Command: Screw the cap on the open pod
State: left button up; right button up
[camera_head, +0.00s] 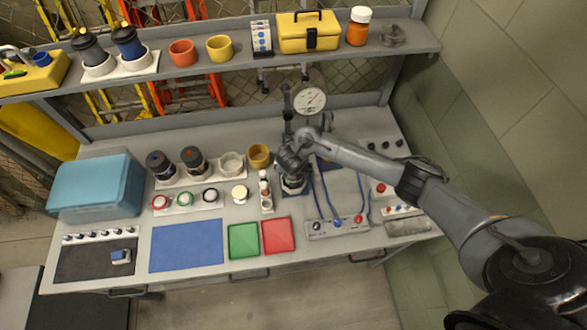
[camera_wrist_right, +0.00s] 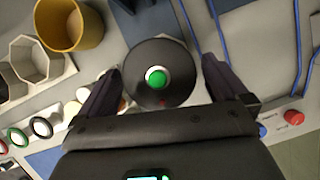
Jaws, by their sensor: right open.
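My right gripper (camera_head: 292,168) is over the pod station right of the tan cup. In the right wrist view its two fingers (camera_wrist_right: 160,82) are open, one on each side of a round black top (camera_wrist_right: 139,88) with a lit green centre. I cannot tell whether the fingers touch it. Below the gripper a pale base (camera_head: 293,188) shows; the arm hides most of it. Two dark-topped pods (camera_head: 158,165) (camera_head: 194,160) stand in a white rack beside an empty white hexagonal socket (camera_head: 231,163). Red, green and black rings (camera_head: 160,202) (camera_head: 184,198) (camera_head: 210,196) lie on a strip in front. My left gripper is not in view.
Blue cables (camera_head: 324,190) run to a control box (camera_head: 337,226) at right. The blue mat (camera_head: 187,245) is clear; green and red trays (camera_head: 243,241) (camera_head: 278,236) look empty.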

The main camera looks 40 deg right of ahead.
jog(key=shift+c, duration=0.5)
jog(key=c, duration=0.7)
jog(key=o, duration=0.3)
jog(key=c, duration=0.4)
